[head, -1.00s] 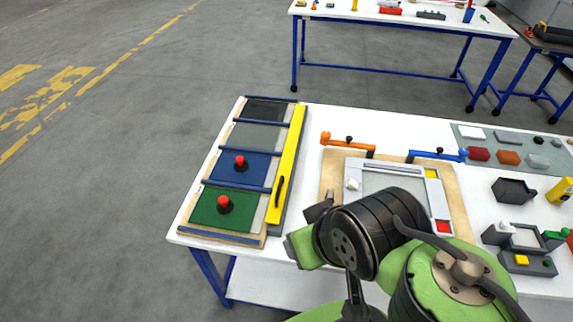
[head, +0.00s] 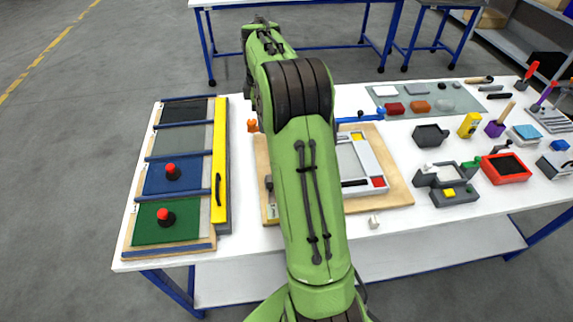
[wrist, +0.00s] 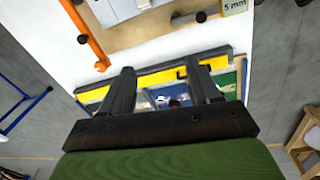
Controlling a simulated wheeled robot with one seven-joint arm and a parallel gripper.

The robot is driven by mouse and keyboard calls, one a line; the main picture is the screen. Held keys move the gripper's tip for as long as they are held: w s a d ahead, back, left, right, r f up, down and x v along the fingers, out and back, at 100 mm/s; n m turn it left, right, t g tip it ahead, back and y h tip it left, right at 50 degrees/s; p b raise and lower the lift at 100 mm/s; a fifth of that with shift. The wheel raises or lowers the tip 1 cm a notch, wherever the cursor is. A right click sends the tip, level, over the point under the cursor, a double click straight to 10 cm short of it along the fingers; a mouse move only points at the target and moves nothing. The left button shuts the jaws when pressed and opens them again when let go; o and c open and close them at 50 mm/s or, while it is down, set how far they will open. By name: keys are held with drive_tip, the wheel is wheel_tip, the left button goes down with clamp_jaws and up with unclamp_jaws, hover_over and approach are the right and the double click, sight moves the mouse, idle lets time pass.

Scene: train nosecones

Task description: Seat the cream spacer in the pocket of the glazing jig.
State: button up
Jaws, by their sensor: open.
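The glazing jig (head: 373,158) is a grey frame on a wooden board on the white table, with a yellow block and a red block at its right corners. My arm hides its left part in the head view. A small cream-white block (head: 374,221), which looks like the cream spacer, lies on the table just in front of the board. My gripper (wrist: 163,85) is open in the wrist view, above the panel rack, with nothing clearly held. Its fingertips are hidden in the head view. The board (wrist: 150,32) shows at the top of the wrist view.
The rack with a yellow rail (head: 220,165) and red-knobbed panels (head: 170,205) stands left of the jig. Trays, fixtures and tools crowd the right. The front table strip is mostly clear.

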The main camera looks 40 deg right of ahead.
drive_tip(key=d+f, duration=0.2)
drive_tip(key=f, duration=0.3)
drive_tip(key=d+f+n, duration=0.1)
drive_tip(key=d+f, duration=0.1)
drive_tip(key=f, duration=0.4)
drive_tip(key=d+f+n, duration=0.1)
drive_tip(key=d+f, duration=0.1)
drive_tip(key=f, duration=0.4)
drive_tip(key=shift+w+d+f+g+y+b, duration=0.25)
drive_tip(key=shift+w+d+g+y+b, duration=0.05)
drive_tip(key=shift+w+d+g+b, duration=0.1)
wheel_tip(320, 180, down, 6)
drive_tip(key=shift+s+a+r, duration=0.1)
clamp_jaws()
